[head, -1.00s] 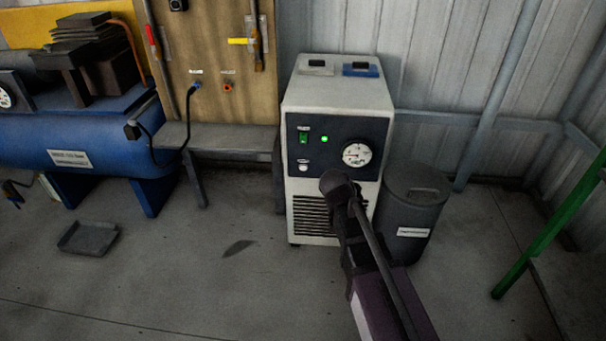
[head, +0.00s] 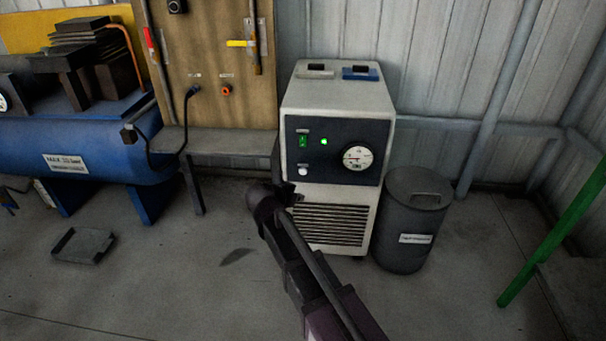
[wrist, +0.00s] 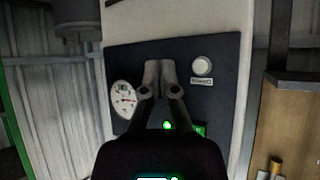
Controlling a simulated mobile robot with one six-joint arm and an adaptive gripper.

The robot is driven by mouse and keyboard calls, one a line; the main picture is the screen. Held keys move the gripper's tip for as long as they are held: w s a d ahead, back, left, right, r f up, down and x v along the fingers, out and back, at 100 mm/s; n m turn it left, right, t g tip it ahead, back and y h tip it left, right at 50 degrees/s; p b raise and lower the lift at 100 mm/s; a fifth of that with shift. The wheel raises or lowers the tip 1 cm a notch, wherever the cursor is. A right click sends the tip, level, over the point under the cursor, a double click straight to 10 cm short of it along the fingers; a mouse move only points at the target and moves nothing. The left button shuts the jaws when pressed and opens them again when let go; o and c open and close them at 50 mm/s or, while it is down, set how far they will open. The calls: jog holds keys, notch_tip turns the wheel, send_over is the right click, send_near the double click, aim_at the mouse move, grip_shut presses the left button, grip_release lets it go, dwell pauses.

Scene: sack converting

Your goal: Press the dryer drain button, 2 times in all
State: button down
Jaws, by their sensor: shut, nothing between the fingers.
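The white dryer (head: 338,95) has a dark front panel. On its lower left is a round white button (head: 303,171), which I take as the drain button. In the wrist view, turned upside down, the button (wrist: 202,66) shows at upper right with a small label by it. My gripper (wrist: 160,68) is shut and empty, its fingertips pointing at the panel to the left of the button in that view. I cannot tell the remaining distance to the panel. In the head view my arm's end is low, left of the dryer's grille, and the fingers are hard to make out.
The panel also has a green switch (head: 303,141), a lit green lamp (head: 324,142) and a dial gauge (head: 357,158). A dark bin (head: 410,225) stands right of the dryer. A wooden board (head: 205,60) and blue tank (head: 80,145) are left. A flat tray (head: 83,245) lies on the floor.

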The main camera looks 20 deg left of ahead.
send_near(307, 175)
jog(key=shift+w+d+f, duration=0.35)
jog(key=shift+w+f, duration=0.2)
jog(key=shift+f, duration=0.1)
jog(key=shift+w+d+f, duration=0.35)
jog(key=shift+w+f, duration=0.15)
jog(key=shift+f, duration=0.1)
jog(key=shift+w+d+f, duration=0.35)
jog(key=shift+w+f, duration=0.2)
jog(key=shift+f, duration=0.1)
jog(key=shift+w+a, duration=0.15)
jog(key=shift+w, duration=0.65)
dwell(1.6)
jog(key=shift+s, duration=0.85)
dwell(0.4)
jog(key=shift+s+d, duration=0.25)
jog(key=shift+s, duration=0.55)
jog(key=shift+s+d, duration=0.25)
jog(key=shift+s, duration=0.6)
jog(key=shift+s+d, duration=0.25)
jog(key=shift+s, duration=0.55)
